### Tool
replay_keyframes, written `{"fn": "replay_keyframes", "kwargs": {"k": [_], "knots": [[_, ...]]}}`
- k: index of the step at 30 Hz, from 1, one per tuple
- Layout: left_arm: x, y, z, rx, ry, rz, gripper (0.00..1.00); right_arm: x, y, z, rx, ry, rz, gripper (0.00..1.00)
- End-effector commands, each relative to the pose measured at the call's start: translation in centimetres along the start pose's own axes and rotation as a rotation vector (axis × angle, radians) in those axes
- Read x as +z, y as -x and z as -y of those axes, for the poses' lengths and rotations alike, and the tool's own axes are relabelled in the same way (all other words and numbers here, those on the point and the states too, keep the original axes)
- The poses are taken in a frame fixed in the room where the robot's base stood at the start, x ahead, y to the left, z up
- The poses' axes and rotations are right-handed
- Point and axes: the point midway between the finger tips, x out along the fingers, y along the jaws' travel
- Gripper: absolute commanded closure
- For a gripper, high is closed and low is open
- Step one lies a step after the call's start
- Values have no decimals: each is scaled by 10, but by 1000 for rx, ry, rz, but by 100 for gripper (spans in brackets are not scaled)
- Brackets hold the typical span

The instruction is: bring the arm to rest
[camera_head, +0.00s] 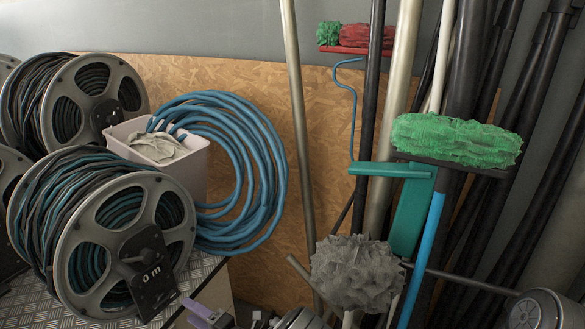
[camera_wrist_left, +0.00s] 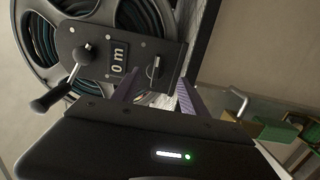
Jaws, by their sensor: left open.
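My left gripper (camera_head: 205,316) shows at the bottom edge in the head view, just right of the front hose reel (camera_head: 110,240); most of it is cut off. In the left wrist view my left gripper (camera_wrist_left: 158,92) has its two purple-grey fingers apart, with no object seen between them. The reel's dark crank plate (camera_wrist_left: 118,50), marked "0 m", lies beyond and left of the fingers there. I cannot tell how far the fingers are from the plate. My right gripper is not seen.
More reels stand behind the front one on a metal checker-plate top (camera_head: 190,280). A pale bin (camera_head: 180,168) holds a grey cloth (camera_head: 155,147). A blue hose coil (camera_head: 262,190) hangs behind. Poles, a green mop head (camera_head: 455,140) and a grey mop head (camera_head: 355,273) crowd the right.

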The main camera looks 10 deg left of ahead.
Motion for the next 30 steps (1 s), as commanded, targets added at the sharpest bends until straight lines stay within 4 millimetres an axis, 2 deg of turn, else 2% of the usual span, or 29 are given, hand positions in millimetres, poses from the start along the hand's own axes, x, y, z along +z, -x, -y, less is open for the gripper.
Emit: {"fn": "replay_keyframes", "kwargs": {"k": [5, 8, 11, 12, 14, 15, 17, 20, 21, 22, 24, 25, 27, 28, 30], "knots": [[-34, -1, 32, -111, 76, -93, 49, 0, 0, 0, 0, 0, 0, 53], [-72, 5, 69, -231, 177, -212, 49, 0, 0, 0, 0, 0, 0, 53], [-120, 27, 114, -375, 327, -394, 49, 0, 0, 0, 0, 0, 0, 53], [-141, 41, 133, -432, 402, -487, 49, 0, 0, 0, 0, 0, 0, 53], [-169, 68, 160, -511, 525, -641, 49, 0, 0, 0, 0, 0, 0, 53], [-186, 91, 176, -555, 614, -758, 49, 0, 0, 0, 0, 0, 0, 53], [-208, 129, 197, -607, 759, -952, 49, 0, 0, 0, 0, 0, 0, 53], [-228, 206, 221, -632, 1037, -1340, 49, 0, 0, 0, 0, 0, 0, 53], [-228, 239, 225, -611, 1162, -1524, 49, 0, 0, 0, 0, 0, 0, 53], [-226, 263, 226, -578, 1259, -1671, 49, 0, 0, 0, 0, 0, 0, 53], [-209, 313, 220, -432, 1492, -2035, 49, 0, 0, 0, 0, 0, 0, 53], [-199, 330, 215, -336, 1589, -2194, 49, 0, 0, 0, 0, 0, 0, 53], [-175, 351, 201, -85, 1772, -2496, 49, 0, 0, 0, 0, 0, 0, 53], [-167, 355, 196, -25, -1789, 2537, 49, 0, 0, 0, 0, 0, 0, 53], [-152, 357, 185, -220, -1651, 2367, 49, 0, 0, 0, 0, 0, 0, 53]]}}
